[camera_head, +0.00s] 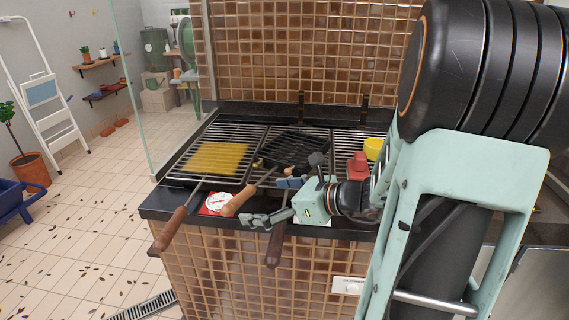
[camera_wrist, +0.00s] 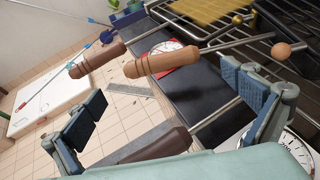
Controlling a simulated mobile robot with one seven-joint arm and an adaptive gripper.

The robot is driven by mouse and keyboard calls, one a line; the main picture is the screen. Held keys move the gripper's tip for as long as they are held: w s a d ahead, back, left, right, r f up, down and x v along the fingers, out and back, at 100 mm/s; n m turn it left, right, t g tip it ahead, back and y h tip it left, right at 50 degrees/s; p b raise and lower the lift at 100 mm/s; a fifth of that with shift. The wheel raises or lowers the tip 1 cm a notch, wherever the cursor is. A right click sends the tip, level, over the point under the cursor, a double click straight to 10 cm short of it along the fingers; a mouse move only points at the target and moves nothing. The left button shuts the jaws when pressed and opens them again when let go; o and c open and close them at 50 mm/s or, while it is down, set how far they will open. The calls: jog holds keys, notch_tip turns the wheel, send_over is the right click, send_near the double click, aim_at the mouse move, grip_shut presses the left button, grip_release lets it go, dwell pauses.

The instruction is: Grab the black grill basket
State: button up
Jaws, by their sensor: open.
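A black mesh grill basket (camera_head: 292,148) lies on the middle grate of the grill in the head view. A dark brown handle (camera_head: 275,245) hangs over the counter's front edge below my gripper; my arm hides where its rod leads. My gripper (camera_head: 264,218) is open and empty, over the front edge of the counter. In the wrist view, the dark handle (camera_wrist: 150,146) and its metal rod (camera_wrist: 222,112) show between the two spread fingers (camera_wrist: 168,98). I cannot tell how far below the fingers they are.
A yellow basket (camera_head: 217,158) lies on the left grate, its brown handle (camera_head: 170,232) overhanging. A lighter wooden handle (camera_head: 240,201) lies close beside my gripper. A red object (camera_head: 358,164) and yellow bowl (camera_head: 373,149) stand right.

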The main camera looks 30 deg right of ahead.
aim_at(241, 197)
jog(key=x, duration=0.6)
jog(key=shift+w+a+b, duration=0.2)
jog(key=shift+w+b, duration=0.15)
jog(key=shift+w, duration=0.05)
jog(key=c, duration=1.2)
jog(key=shift+r, duration=0.1)
jog(key=shift+c, duration=1)
jog(key=shift+r, duration=0.15)
